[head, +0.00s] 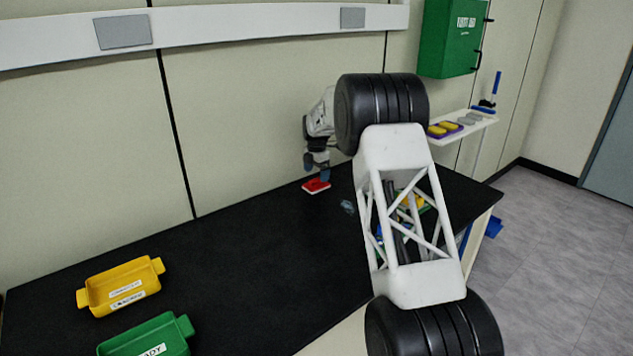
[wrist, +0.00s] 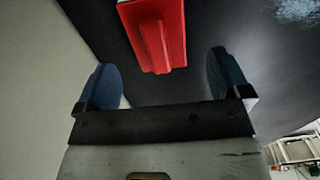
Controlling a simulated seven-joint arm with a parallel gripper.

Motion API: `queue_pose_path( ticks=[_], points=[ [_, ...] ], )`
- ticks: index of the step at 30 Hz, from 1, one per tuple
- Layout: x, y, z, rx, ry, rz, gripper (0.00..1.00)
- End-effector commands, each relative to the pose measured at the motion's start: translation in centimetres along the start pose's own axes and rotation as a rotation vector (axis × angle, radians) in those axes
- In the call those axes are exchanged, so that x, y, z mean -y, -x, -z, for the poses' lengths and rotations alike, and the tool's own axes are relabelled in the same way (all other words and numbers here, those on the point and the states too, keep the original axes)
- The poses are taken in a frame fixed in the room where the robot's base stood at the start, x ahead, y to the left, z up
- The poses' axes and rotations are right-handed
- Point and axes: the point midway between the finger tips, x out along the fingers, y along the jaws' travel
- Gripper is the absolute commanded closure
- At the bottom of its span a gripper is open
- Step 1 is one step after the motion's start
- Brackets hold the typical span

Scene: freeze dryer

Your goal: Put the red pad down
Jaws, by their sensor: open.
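The red pad (head: 316,186) lies on the black bench top (head: 250,235), close to the wall. It also shows in the wrist view (wrist: 158,32), with a raised red grip along its middle. My gripper (head: 318,170) is just above and beside the pad in the head view. In the wrist view my gripper (wrist: 165,80) is open, its two blue fingertips wide apart. The pad lies ahead of and between the fingertips, and neither finger touches it there. The pad's far end is cut off by the top of the wrist view.
A yellow tray (head: 121,286) and a green tray (head: 148,338) stand at the bench's front left. A small dark object (head: 347,207) lies right of the pad. My arm hides part of the bench's right side. The middle left of the bench is clear.

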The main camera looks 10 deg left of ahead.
Motion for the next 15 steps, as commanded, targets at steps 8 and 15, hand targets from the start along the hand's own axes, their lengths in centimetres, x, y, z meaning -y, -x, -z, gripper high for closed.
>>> queue_pose_path(
  ticks=[8, 15],
  points=[
    [-0.1, 4.7, 0.0, 0.003, 0.0, -0.005, 0.05],
    [-0.1, 6.5, 0.0, 0.002, 0.0, -0.003, 0.05]
  ],
)
